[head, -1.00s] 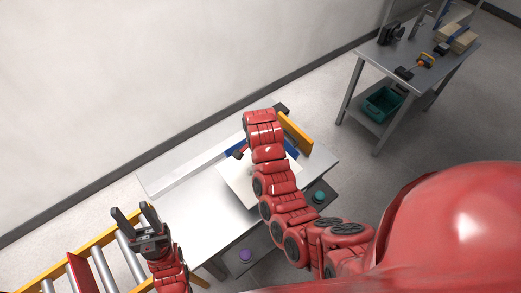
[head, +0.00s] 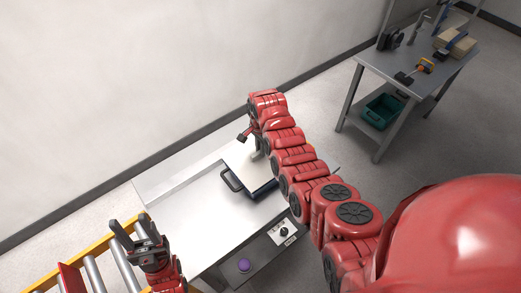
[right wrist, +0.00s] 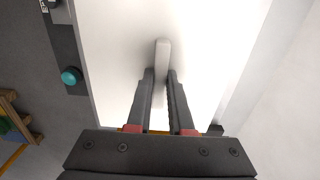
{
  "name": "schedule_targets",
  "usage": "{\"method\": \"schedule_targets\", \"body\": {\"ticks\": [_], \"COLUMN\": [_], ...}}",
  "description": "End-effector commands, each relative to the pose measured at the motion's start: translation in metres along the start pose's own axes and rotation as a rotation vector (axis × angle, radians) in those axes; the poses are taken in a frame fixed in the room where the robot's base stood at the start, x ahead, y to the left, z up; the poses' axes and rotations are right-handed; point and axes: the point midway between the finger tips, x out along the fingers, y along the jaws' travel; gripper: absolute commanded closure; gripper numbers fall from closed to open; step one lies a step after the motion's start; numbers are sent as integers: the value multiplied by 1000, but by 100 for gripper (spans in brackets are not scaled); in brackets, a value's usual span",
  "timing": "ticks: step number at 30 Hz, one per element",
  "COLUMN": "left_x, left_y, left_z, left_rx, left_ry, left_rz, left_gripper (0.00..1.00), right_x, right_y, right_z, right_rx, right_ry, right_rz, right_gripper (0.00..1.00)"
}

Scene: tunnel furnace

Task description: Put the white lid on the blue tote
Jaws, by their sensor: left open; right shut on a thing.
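In the right wrist view, my right gripper (right wrist: 161,75) is shut on the raised bar handle (right wrist: 162,50) of the lid. In the head view my right arm hides the lid's right side. My left gripper (head: 133,228) is open and empty at the lower left, away from the tote.
The metal table (head: 205,215) is bare left of the tote. A switch panel (head: 283,232) and purple button (head: 243,265) are on its front. A roller conveyor (head: 95,270) lies at lower left. A workbench (head: 385,72) with a teal bin (head: 383,111) stands at right.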

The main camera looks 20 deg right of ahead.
Motion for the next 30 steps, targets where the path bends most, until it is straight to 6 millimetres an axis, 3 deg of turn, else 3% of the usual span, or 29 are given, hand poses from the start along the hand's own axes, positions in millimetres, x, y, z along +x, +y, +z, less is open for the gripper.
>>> {"method": "schedule_targets", "body": {"ticks": [8,21,22,24,26,30], "left_x": [9,3,5,5,5,5], "left_y": [0,0,0,0,0,0], "left_z": [-2,0,-1,-1,-1,-1], "left_rx": [0,0,0,0,0,0], "left_ry": [0,0,0,0,0,0], "left_rz": [0,0,0,0,0,0], "left_gripper": [50,50,50,50,50,50], "right_x": [15,22,20,20,20,20], "right_y": [1,0,0,0,0,0], "right_z": [0,0,0,0,0,0], "right_rx": [-1,-1,-1,-1,-1,-1], "right_ry": [-2,0,0,0,0,0], "right_rz": [3,-1,-1,-1,-1,-1], "right_gripper": [100,100,75,63,52,51]}}
